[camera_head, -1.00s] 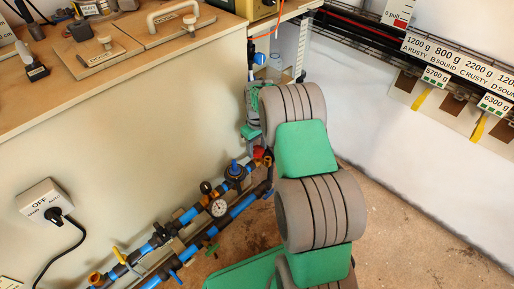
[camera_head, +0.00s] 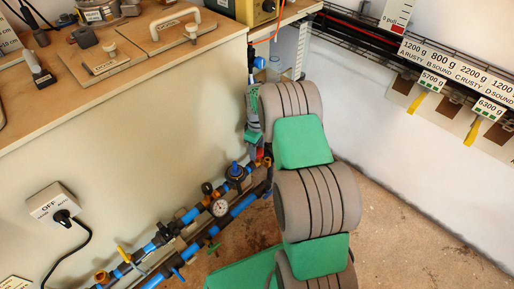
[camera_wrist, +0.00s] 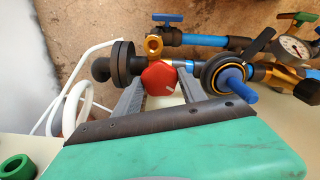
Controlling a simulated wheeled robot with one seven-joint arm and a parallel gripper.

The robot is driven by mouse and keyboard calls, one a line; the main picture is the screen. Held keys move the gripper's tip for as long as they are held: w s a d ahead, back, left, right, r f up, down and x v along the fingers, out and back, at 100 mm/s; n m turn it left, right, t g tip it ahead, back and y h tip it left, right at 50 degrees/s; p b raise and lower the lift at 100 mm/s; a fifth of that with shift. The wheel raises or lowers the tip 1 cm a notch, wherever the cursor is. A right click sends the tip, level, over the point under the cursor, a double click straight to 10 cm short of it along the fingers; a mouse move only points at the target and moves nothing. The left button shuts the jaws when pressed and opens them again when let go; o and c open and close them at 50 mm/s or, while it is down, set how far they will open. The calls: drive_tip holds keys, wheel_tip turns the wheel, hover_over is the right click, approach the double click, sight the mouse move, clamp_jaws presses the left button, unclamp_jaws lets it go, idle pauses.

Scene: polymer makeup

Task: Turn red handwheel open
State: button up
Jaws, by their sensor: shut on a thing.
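The red handwheel (camera_wrist: 158,77) shows in the wrist view, on a brass and black pipe fitting. It sits between the two grey fingers of my gripper (camera_wrist: 161,88), which is shut on it. The finger ends partly cover its sides. In the head view my gripper (camera_head: 253,138) is at the far end of the pipework, beside the bench's corner. There the handwheel is mostly hidden behind the hand and arm.
A blue-knobbed regulator (camera_wrist: 227,76) stands close to the right finger. A blue-handled valve (camera_wrist: 168,20) and a pressure gauge (camera_wrist: 293,47) are nearby. White tubing (camera_wrist: 75,105) runs left of the hand. The bench (camera_head: 150,75) rises beside the pipes (camera_head: 190,222).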

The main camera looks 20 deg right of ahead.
drive_tip(key=o, duration=1.3)
drive_tip(key=shift+o, duration=0.2)
wheel_tip(320, 180, up, 8)
drive_tip(key=p, duration=0.2)
drive_tip(key=shift+f+p, duration=0.1)
drive_tip(key=shift+p, duration=0.3)
